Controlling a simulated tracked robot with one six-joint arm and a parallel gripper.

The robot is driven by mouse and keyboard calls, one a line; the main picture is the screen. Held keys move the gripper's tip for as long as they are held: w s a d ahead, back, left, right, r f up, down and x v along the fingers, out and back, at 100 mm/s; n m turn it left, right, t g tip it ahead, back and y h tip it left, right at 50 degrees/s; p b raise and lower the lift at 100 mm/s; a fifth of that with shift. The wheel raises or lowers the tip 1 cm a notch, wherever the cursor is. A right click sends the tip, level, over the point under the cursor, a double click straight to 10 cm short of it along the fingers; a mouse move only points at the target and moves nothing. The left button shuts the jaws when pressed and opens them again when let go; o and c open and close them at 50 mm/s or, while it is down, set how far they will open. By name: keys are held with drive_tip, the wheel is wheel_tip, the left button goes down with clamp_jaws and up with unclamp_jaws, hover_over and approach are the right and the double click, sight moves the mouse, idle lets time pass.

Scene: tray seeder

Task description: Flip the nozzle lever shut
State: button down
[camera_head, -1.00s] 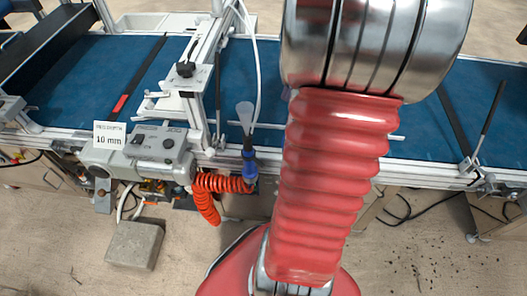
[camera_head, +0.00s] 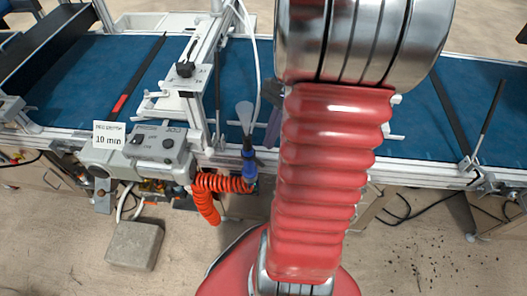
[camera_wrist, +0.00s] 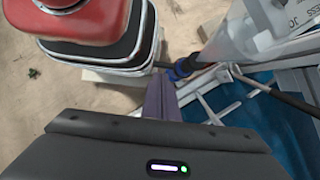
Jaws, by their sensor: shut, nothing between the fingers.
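The nozzle is a clear, flared piece (camera_head: 245,115) on a blue fitting (camera_head: 249,160) at the belt's near edge, with an orange coiled hose below. In the wrist view the clear piece (camera_wrist: 237,35) and a blue collar (camera_wrist: 184,69) are at upper right. I cannot make out the lever or its position. My gripper (camera_head: 270,142) shows as a narrow purple-grey shape just right of the nozzle, partly behind my red arm. In the wrist view my gripper (camera_wrist: 158,84) is shut and empty, its tips close to the collar; I cannot tell whether they touch.
The blue belt (camera_head: 90,65) runs across behind the nozzle. A control box (camera_head: 155,143) and a "10 mm" card (camera_head: 109,135) stand to the left. The orange coiled hose (camera_head: 207,205) hangs below, and a grey block (camera_head: 134,245) lies on the floor.

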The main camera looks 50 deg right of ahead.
sight(260, 162)
drive_tip(key=x, duration=0.4)
drive_tip(key=shift+a+f, duration=0.15)
drive_tip(key=shift+f, duration=0.15)
drive_tip(key=shift+a, duration=0.4)
drive_tip(key=shift+d, duration=0.35)
drive_tip(key=shift+m, duration=0.3)
